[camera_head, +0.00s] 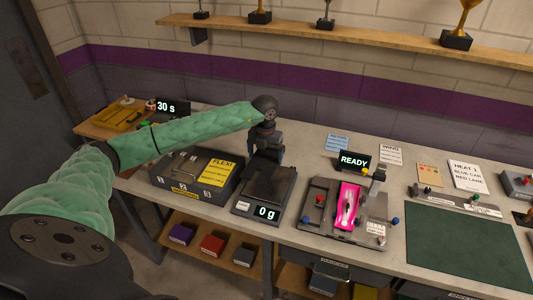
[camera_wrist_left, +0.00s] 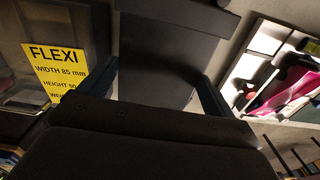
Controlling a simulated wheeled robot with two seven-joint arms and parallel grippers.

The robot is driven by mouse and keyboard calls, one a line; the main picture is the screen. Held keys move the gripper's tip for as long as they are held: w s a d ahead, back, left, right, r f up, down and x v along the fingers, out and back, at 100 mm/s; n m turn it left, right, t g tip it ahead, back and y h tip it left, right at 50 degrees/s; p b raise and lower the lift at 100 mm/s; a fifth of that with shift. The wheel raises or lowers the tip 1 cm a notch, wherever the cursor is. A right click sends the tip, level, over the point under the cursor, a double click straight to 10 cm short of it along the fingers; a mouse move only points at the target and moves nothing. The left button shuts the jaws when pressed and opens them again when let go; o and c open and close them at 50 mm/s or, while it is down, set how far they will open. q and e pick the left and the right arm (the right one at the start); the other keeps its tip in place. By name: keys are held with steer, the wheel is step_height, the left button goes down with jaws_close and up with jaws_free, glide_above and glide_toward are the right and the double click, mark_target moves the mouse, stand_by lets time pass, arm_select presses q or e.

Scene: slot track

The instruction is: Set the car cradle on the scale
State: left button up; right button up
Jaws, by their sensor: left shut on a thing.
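The scale (camera_head: 263,202) is a dark box on the bench with a lit display reading 0 g. My left gripper (camera_head: 268,160) points down at the back of the scale. It is shut on a dark thing that I take for the car cradle, mostly hidden by the gripper. In the left wrist view the two fingers (camera_wrist_left: 165,88) stand wide apart, with a flat dark surface between them. I cannot tell there where cradle ends and scale begins. Whether the held thing touches the scale is unclear. My right gripper is out of view.
A grey case with a yellow FLEXI label (camera_head: 218,173) stands close left of the scale. Right of it is a grey fixture (camera_head: 318,215) with a pink car (camera_head: 347,205). A READY sign (camera_head: 355,161) stands behind it. A green mat (camera_head: 465,240) lies farther right.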

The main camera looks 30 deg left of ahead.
arm_select(q)
steer(key=shift+f+b, duration=0.3)
steer(key=shift+f, duration=0.9)
step_height(320, 180, down, 2)
steer(key=shift+f+b, duration=0.25)
steer(key=shift+b, duration=0.05)
steer(key=shift+f, duration=0.95)
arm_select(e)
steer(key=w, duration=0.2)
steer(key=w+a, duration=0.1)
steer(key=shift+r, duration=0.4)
arm_select(q)
steer(key=shift+f+b, duration=0.45)
steer(key=shift+b, duration=0.15)
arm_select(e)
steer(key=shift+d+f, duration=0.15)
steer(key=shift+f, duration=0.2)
